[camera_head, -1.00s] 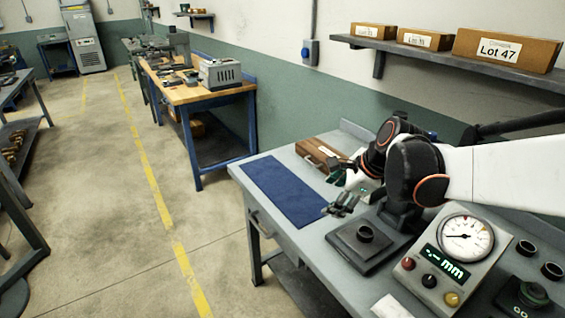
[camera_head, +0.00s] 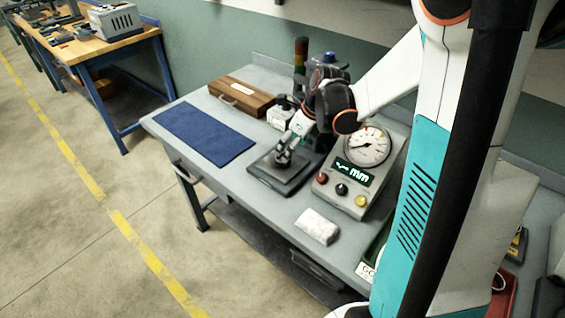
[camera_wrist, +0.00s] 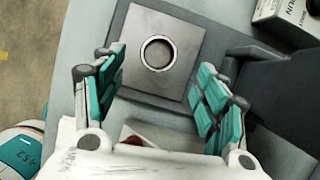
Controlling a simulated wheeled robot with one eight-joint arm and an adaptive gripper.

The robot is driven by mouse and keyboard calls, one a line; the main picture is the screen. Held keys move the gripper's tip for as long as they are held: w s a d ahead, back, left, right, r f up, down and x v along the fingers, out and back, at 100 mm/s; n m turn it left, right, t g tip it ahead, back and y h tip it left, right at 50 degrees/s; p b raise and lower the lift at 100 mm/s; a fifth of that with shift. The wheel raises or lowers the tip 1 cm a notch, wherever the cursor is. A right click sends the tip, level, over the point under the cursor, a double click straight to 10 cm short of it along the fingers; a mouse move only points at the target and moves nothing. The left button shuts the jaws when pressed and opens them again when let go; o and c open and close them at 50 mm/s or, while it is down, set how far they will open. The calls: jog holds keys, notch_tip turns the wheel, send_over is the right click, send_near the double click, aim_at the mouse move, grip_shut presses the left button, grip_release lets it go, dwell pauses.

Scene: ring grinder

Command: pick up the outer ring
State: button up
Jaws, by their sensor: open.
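My gripper (camera_wrist: 161,78) is open there, with teal-padded fingers spread to the left and right. The ring appears between and slightly beyond the fingertips, with no finger seen touching it. In the head view my gripper (camera_head: 285,155) hangs low over the dark plate (camera_head: 266,175) and hides the ring.
The stand's dark column (camera_wrist: 265,95) is close to the right finger. A gauge box (camera_head: 365,148) with dial stands right of the plate.

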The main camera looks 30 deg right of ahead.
jog(key=shift+b+x, duration=1.25)
jog(key=shift+x, duration=1.85)
jog(key=shift+r, duration=0.1)
jog(key=c, duration=1.3)
